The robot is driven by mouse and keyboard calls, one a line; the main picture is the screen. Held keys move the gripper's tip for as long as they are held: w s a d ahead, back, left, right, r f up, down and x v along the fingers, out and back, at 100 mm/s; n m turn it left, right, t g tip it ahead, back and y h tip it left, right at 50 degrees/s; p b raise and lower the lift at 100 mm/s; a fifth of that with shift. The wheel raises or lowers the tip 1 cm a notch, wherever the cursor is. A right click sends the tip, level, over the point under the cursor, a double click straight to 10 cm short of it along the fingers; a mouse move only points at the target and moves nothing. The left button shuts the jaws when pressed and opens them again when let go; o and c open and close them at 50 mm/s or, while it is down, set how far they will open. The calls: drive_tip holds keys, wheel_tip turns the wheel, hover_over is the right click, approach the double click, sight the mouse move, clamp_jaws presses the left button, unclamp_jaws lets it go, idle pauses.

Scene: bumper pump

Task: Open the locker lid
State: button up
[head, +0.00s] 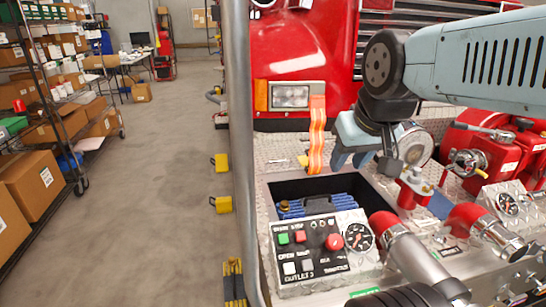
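The locker (290,188) is a dark, open-topped compartment in the diamond-plate deck, with blue folded hose (318,207) inside. The lid does not cover this opening; I cannot clearly tell the lid from the diamond plate (278,150) behind it. An orange strap with yellow stripes (316,135) stands upright at the locker's back edge. My gripper (350,162) is just right of the strap, above the locker's back right. Its light blue fingers point down, spread apart, with nothing visible between them. I cannot tell whether a finger touches the strap.
A control panel (318,248) with buttons and a gauge is in front of the locker. Red-and-silver pipe fittings (405,245) and red valves (480,150) crowd the right. A grey vertical pole (240,150) stands left. Beyond it are open floor and shelves of boxes (60,120).

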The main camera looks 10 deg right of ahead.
drive_tip(key=w+d+r+m, duration=0.1)
drive_tip(key=w+r+m, duration=0.1)
drive_tip(key=w, duration=0.5)
drive_tip(key=w+d+r+m, duration=0.1)
drive_tip(key=w+r+m, duration=0.15)
drive_tip(key=w, duration=0.55)
drive_tip(key=m+g, duration=0.3)
drive_tip(key=m, duration=1.1)
hover_over(279, 161)
drive_tip(key=s, duration=0.3)
drive_tip(key=s+f+x, duration=0.1)
drive_tip(key=s+x, duration=0.2)
drive_tip(key=x, duration=0.9)
drive_tip(key=s+x, duration=0.3)
drive_tip(key=x, duration=1)
drive_tip(key=shift+n, duration=0.25)
drive_tip(key=x, duration=1.3)
drive_tip(key=shift+w+a+f, duration=0.1)
drive_tip(key=shift+w+f, duration=0.1)
drive_tip(key=shift+w, duration=0.1)
drive_tip(key=shift+c, duration=0.5)
clamp_jaws()
